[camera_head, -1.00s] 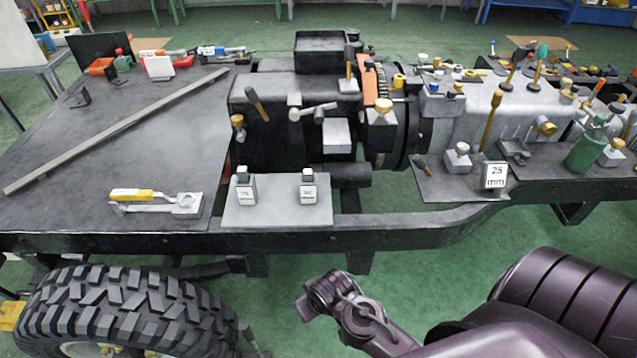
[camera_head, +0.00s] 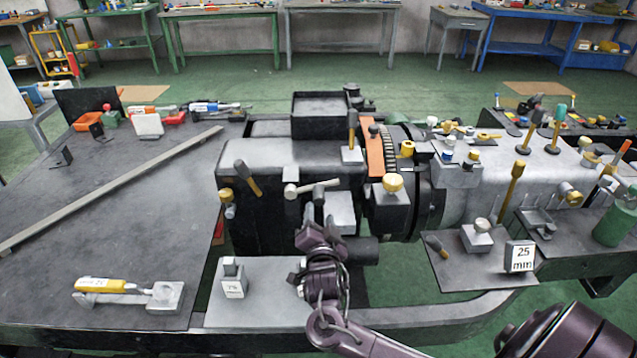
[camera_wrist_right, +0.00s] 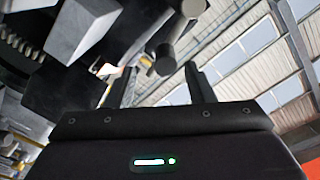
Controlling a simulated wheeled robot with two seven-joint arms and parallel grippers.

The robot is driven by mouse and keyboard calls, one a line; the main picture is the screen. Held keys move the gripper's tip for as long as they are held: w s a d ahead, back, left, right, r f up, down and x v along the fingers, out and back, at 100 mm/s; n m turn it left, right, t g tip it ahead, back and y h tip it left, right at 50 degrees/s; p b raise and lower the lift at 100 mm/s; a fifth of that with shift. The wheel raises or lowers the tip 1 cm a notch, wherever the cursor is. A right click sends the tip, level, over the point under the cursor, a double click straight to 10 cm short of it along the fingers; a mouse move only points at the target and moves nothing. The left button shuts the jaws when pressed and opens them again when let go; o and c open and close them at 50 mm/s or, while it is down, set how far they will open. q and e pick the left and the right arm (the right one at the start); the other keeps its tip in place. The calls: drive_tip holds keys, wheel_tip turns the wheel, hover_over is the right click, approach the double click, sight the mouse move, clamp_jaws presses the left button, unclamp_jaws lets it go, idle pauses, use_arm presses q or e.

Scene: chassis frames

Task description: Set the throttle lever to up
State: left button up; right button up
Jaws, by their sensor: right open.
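Several levers stand on the engine block; I read no label that says which is the throttle. A short lever with a pale knob (camera_head: 291,190) and a dark grip (camera_head: 318,192) sticks out from the block's front face. My right gripper (camera_head: 321,232) is just below and in front of this dark grip. In the right wrist view, the fingers of my right gripper (camera_wrist_right: 160,82) are apart and empty, with a dark cylinder (camera_wrist_right: 165,62) just beyond the tips, close to the gap. Contact cannot be told. My left gripper is not in view.
A plate in front holds a small labelled block (camera_head: 233,280). A "25 mm" block (camera_head: 520,257) stands at the right.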

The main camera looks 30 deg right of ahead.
sight(319, 202)
drive_tip(key=shift+w+d+r, duration=0.2)
drive_tip(key=shift+r, duration=0.1)
drive_tip(key=shift+w+d+r+p, duration=0.25)
drive_tip(key=shift+w+d, duration=0.05)
drive_tip(key=shift+w, duration=0.25)
drive_tip(key=shift+w+d+r+p, duration=0.2)
drive_tip(key=shift+w+d, duration=0.1)
drive_tip(key=shift+w, duration=0.25)
drive_tip(key=x, duration=0.2)
drive_tip(key=shift+w+d+f, duration=0.25)
drive_tip(key=shift+w, duration=0.1)
drive_tip(key=shift+w+d+f, duration=0.1)
drive_tip(key=shift+w+d, duration=0.1)
drive_tip(key=shift+w, duration=0.2)
drive_tip(key=c, duration=1)
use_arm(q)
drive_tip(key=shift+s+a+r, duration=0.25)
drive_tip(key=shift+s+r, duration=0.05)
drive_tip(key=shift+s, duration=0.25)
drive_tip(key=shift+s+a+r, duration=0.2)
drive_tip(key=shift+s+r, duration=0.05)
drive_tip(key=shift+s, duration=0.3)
use_arm(e)
clamp_jaws()
